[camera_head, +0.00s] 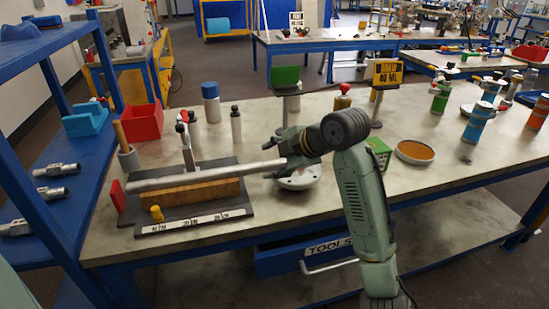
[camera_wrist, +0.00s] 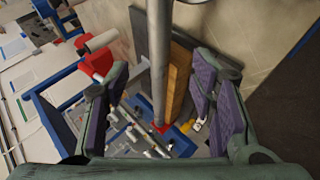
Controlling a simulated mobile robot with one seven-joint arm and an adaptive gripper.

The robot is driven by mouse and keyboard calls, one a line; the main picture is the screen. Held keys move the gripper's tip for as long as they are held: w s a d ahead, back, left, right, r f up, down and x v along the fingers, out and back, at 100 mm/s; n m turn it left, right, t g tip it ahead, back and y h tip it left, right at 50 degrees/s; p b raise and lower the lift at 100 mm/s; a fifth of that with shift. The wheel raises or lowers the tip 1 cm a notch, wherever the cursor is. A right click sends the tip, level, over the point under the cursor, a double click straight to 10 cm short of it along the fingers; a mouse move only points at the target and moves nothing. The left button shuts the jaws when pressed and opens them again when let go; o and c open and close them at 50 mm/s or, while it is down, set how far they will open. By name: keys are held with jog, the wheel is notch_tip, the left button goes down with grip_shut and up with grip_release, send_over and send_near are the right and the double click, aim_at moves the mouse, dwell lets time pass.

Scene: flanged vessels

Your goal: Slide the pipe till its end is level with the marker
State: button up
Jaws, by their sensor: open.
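The grey pipe (camera_head: 205,176) lies over a wooden block (camera_head: 200,192) on a dark base plate (camera_head: 236,206). Its left end is near an upright red plate (camera_head: 117,196). A yellow peg (camera_head: 156,213), seemingly the marker, stands by a white ruler strip (camera_head: 190,222), to the right of the pipe's left end in this picture. My gripper (camera_head: 280,154) is open at the pipe's right end. In the wrist view the pipe (camera_wrist: 159,65) runs between the spread fingers of my gripper (camera_wrist: 157,88), with gaps on both sides. The pipe's right end is hidden by the gripper.
A clamp stand (camera_head: 187,150) rises behind the pipe. A white bowl (camera_head: 298,180) sits below my gripper. A red bin (camera_head: 141,122), bottles (camera_head: 236,125) and a green sign (camera_head: 285,76) stand behind. The bench front right of the base plate is clear.

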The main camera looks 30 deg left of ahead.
aim_at(253, 168)
jog(key=p+x, duration=0.2)
jog(key=x, duration=0.8)
jog(key=shift+a, duration=0.1)
jog(key=shift+c, duration=0.5)
grip_shut()
dwell(0.3)
